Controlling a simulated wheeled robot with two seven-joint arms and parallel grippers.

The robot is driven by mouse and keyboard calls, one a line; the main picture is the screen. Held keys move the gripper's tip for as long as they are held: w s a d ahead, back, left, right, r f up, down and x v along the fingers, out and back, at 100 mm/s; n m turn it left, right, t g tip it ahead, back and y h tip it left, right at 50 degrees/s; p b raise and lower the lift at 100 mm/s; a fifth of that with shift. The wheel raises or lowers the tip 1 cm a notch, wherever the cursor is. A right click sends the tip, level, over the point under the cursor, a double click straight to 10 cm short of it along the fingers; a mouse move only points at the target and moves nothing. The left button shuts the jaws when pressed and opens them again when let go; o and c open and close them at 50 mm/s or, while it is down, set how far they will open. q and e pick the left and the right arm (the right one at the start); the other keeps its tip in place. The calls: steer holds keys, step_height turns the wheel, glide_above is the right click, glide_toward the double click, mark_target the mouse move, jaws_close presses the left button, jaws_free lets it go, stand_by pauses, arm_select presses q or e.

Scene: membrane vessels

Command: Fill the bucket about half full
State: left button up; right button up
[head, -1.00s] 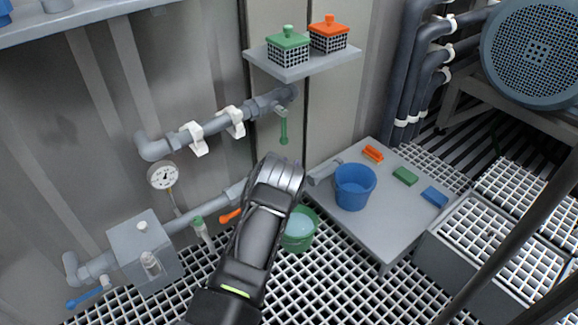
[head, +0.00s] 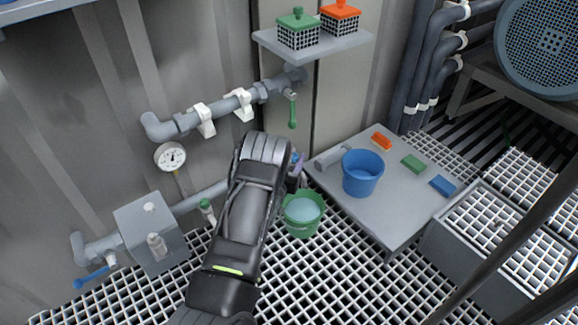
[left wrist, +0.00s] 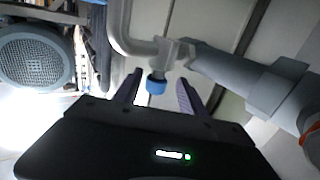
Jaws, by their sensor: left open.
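A green bucket (head: 302,226) stands on the floor grating, with pale blue liquid (head: 303,208) in it; its exact level is hard to judge. A blue bucket (head: 360,181) stands on a grey platform, its inside dark. My left gripper (head: 297,170) is open above and slightly left of the green bucket, partly hidden by my forearm. In the left wrist view its open fingers (left wrist: 160,90) point at a pale pipe outlet (left wrist: 172,52) with a blue end piece (left wrist: 156,84) between or just beyond the fingertips; contact cannot be told. My right gripper is not in view.
A green lever (head: 292,110) hangs from the upper pipe (head: 225,107). Orange, green and blue blocks lie on the platform (head: 395,215). Open grating (head: 330,285) lies in front.

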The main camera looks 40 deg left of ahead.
mark_target(292, 159)
arm_select(q)
steer(key=shift+s+d+f+b, duration=0.1)
steer(key=shift+s+d+b, duration=0.1)
steer(key=shift+s+b, duration=0.8)
steer(key=shift+s+d+r+b, duration=0.2)
steer(key=shift+s+d+r, duration=0.15)
steer(key=shift+s, duration=0.15)
steer(key=shift+s+d+r+b, duration=0.15)
steer(key=shift+s+d+r, duration=0.05)
steer(key=shift+s+d, duration=0.2)
steer(key=shift+s+a+f, duration=0.1)
steer(key=shift+s, duration=0.05)
